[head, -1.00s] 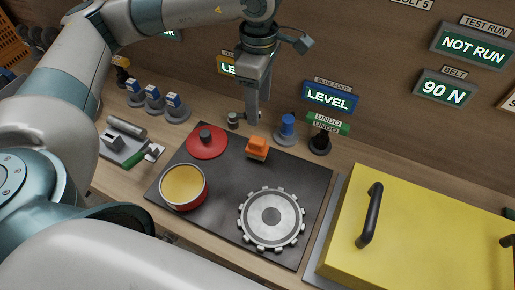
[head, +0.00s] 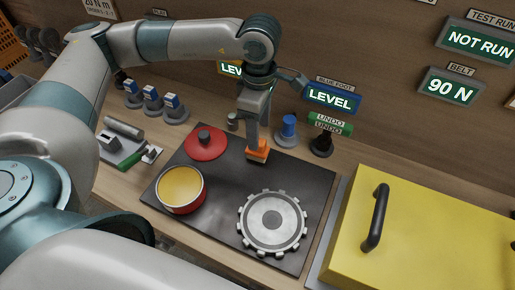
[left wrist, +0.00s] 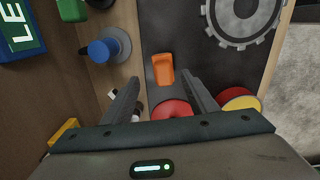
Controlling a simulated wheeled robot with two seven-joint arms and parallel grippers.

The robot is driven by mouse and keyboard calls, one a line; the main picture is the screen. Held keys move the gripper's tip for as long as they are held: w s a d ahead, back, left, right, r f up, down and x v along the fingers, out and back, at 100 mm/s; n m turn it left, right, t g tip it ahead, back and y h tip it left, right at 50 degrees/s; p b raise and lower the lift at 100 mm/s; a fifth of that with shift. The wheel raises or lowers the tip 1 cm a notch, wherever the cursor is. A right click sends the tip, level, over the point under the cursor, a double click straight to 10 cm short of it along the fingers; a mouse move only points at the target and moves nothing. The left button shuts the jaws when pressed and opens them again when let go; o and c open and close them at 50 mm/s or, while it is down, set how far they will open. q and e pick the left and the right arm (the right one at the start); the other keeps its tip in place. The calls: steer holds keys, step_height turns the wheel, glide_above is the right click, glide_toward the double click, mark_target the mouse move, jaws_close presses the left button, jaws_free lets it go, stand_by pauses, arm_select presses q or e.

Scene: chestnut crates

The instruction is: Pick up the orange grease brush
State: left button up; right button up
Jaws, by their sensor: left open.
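The orange grease brush (head: 258,153) stands on the dark mat (head: 222,215), near its back edge. In the left wrist view the brush (left wrist: 163,68) shows just past the fingertips, roughly in line with the gap between them. My left gripper (head: 254,141) points down right over the brush, and its fingers hide part of the brush top. The left wrist view shows the two fingers (left wrist: 162,80) apart with nothing held between them. I cannot tell whether the fingertips are level with the brush. My right gripper is not in view.
On the mat are a red lid (head: 206,142), a red tin of yellow grease (head: 181,188) and a grey gear (head: 272,222). A blue-topped foot (head: 288,130) and a black knob (head: 322,145) stand behind. A yellow cover (head: 430,235) is at right.

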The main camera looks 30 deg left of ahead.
mark_target(261, 155)
arm_select(q)
steer(key=shift+s+f, duration=0.15)
steer(key=shift+f, duration=0.4)
steer(key=f, duration=0.3)
steer(key=shift+s+b, duration=0.2)
steer(key=shift+b, duration=0.1)
steer(key=shift+f, duration=0.55)
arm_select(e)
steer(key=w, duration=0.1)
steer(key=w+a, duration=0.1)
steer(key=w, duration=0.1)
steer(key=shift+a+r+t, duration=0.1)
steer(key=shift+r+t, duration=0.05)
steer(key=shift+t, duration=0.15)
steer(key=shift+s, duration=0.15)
arm_select(q)
steer(key=shift+c, duration=0.9)
steer(key=c, duration=1)
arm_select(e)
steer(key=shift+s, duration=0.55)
